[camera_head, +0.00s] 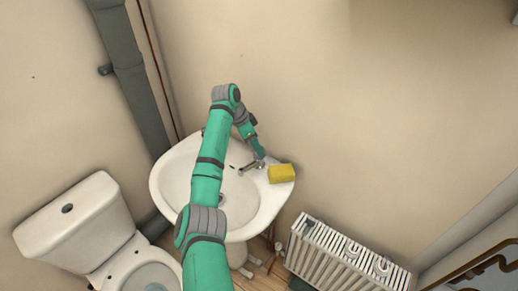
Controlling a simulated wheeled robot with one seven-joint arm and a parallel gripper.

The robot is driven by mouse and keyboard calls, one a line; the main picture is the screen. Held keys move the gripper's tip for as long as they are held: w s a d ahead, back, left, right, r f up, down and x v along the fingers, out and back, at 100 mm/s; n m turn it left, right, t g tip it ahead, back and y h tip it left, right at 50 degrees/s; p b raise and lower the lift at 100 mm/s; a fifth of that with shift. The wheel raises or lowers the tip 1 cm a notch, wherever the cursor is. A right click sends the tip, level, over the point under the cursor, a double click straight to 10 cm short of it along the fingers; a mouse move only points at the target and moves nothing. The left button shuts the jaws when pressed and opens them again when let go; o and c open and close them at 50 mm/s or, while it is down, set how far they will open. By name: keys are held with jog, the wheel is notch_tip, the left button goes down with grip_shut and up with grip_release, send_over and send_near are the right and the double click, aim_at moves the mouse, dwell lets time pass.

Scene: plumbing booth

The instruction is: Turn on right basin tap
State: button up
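The white basin (172,181) is fixed to the wall in the middle of the camera_head view. A small grey metal tap (247,168) sits on its back right rim. My green arm reaches across the basin, and its end comes down at the right rear of the basin. My gripper (261,158) is close beside this tap; it is too small to tell whether they touch or whether the fingers are open. My arm covers the middle of the basin and part of its back rim, so any left tap is hidden or cannot be made out.
A yellow sponge (281,173) lies on the basin's right rim, close to my gripper. A toilet (75,225) stands at the left and a white radiator (340,258) at the lower right. A grey pipe (130,80) runs up the wall corner. The wall above the basin is bare.

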jog(key=shift+x, duration=1.45)
jog(key=c, duration=1.1)
jog(key=shift+o, duration=0.2)
